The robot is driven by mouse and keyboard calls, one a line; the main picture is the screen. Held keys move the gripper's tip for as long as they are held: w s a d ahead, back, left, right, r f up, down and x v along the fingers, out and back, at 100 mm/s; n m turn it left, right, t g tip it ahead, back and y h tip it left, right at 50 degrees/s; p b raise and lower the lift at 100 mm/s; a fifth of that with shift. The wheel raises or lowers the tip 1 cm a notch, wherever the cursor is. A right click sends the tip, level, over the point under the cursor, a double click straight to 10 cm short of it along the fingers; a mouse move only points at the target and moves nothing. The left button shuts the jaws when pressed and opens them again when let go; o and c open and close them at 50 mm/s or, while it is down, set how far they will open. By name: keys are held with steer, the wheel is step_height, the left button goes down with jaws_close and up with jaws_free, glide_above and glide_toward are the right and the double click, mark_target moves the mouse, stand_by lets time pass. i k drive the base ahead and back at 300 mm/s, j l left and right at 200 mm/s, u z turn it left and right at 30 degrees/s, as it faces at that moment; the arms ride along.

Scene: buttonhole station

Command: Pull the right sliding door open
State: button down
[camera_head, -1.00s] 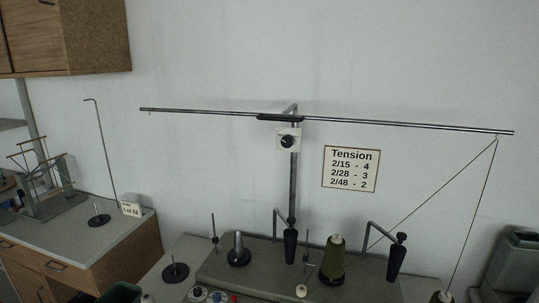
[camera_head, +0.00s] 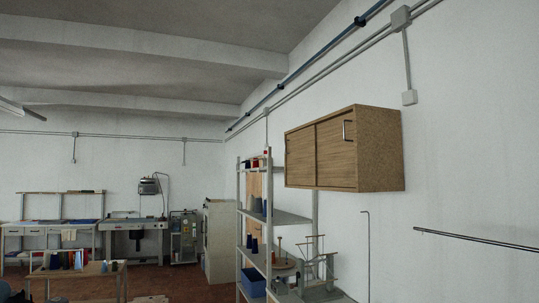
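My gripper is not in view.
A thin bent rod (camera_head: 367,255) and a horizontal bar (camera_head: 478,239) are at right. Work tables (camera_head: 130,224) stand along the far wall.

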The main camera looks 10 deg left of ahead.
mark_target(335, 150)
steer(key=i+j+z, duration=0.15)
steer(key=z, duration=0.2)
steer(key=i+j+z, duration=0.15)
steer(key=z, duration=0.2)
steer(key=j+z, duration=0.3)
steer(key=i, duration=0.05)
